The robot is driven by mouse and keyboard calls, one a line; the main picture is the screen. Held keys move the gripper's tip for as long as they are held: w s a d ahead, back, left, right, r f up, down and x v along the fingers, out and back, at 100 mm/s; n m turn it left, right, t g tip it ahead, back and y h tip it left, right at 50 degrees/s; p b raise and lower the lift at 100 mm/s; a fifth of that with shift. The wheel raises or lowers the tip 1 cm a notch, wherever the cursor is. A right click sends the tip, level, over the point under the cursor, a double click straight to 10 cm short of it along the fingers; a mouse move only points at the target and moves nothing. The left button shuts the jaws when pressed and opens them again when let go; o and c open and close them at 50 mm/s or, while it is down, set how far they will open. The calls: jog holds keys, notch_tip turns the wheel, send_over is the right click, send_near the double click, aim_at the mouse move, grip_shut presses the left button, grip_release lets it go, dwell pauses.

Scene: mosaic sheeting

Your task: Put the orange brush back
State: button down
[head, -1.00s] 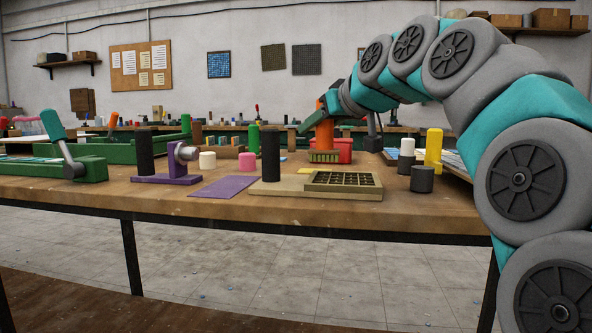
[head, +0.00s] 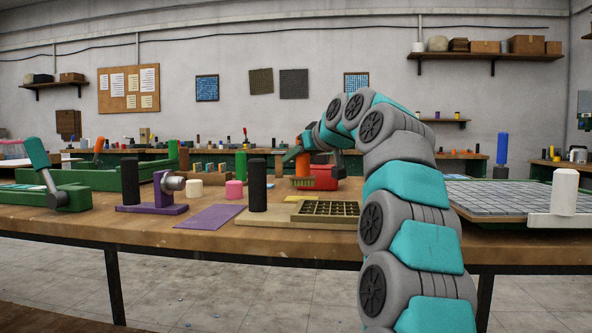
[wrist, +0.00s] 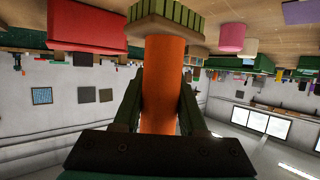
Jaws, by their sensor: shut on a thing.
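The orange brush has a thick orange handle and a wooden head with green and yellow bristles. In the head view the brush (head: 303,167) is upright at the far side of the table, bristles down. I cannot tell whether the bristles touch the tabletop. My gripper (head: 294,155) is shut on the handle from above. In the wrist view the brush handle (wrist: 163,85) runs between the two dark fingers of my gripper (wrist: 160,100), with the bristle head (wrist: 165,14) beyond them. The handle's end is hidden by the gripper.
A compartment tray (head: 326,209) on a pale board and a black cylinder (head: 258,186) stand in front of the brush. A red box (head: 325,177) is close behind it. A purple mat (head: 211,217) lies left. A grid-covered panel (head: 495,196) and a white block are at right.

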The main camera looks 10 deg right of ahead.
jog(key=shift+w+d+p, duration=0.1)
jog(key=shift+w+p, duration=0.35)
jog(key=shift+w, duration=0.85)
jog(key=shift+f+b, duration=0.8)
jog(key=shift+f, duration=1.05)
jog(key=shift+f, duration=0.15)
jog(key=shift+c, duration=2.3)
grip_release()
jog(key=shift+r, duration=0.25)
jog(key=v, duration=1.2)
